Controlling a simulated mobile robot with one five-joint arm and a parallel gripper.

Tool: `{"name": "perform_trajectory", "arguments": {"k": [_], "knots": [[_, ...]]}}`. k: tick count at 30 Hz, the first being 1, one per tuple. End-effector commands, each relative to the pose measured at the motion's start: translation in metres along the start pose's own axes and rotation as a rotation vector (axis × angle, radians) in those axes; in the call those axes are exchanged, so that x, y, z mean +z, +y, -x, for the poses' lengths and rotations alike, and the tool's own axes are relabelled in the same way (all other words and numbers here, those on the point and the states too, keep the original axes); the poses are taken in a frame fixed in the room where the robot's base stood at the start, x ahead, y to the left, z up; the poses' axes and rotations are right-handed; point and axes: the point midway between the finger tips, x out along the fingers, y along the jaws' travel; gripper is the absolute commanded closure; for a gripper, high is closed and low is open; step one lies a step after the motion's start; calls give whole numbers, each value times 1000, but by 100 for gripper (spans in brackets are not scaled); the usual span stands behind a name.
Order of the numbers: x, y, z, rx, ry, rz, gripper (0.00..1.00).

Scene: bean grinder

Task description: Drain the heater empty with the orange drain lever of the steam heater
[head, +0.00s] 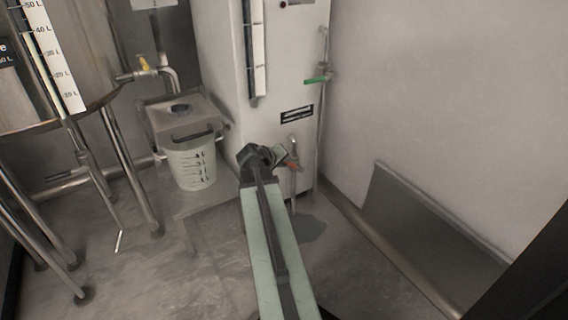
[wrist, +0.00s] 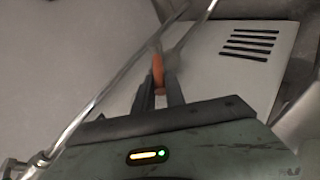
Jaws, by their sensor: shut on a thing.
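The steam heater is the tall white cabinet (head: 218,60) in the upper middle of the head view, with a vertical sight gauge (head: 258,50) on its front. The gauge's level cannot be read clearly. The orange drain lever (head: 292,165) is low on its front, by a short metal pipe. My gripper (head: 284,157) is at the lever, at the end of my outstretched arm. In the wrist view the orange lever (wrist: 158,72) sits between the two dark fingers of my gripper (wrist: 160,85), which are shut on it. The fingers partly hide the lever.
A green-handled valve (head: 318,79) is higher on the heater's right. A white bucket (head: 192,166) stands left of the heater. A tank on metal legs (head: 132,180) is at left. A dark patch (head: 312,228) lies on the floor below the drain. A grey panel (head: 420,225) leans right.

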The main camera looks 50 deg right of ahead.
Motion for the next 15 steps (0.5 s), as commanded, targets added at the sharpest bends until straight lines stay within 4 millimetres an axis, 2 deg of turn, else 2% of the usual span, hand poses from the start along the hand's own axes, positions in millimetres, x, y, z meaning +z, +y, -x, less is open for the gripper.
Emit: {"name": "perform_trajectory", "arguments": {"k": [8, 9, 10, 11, 15], "knots": [[-1, 2, -1, -4, 5, -9, 100], [0, 3, -2, -3, 5, -9, 76], [0, 3, -2, -3, 4, -9, 68], [1, 3, -2, -2, 3, -10, 63], [2, 5, -4, -1, -1, -11, 63]]}}
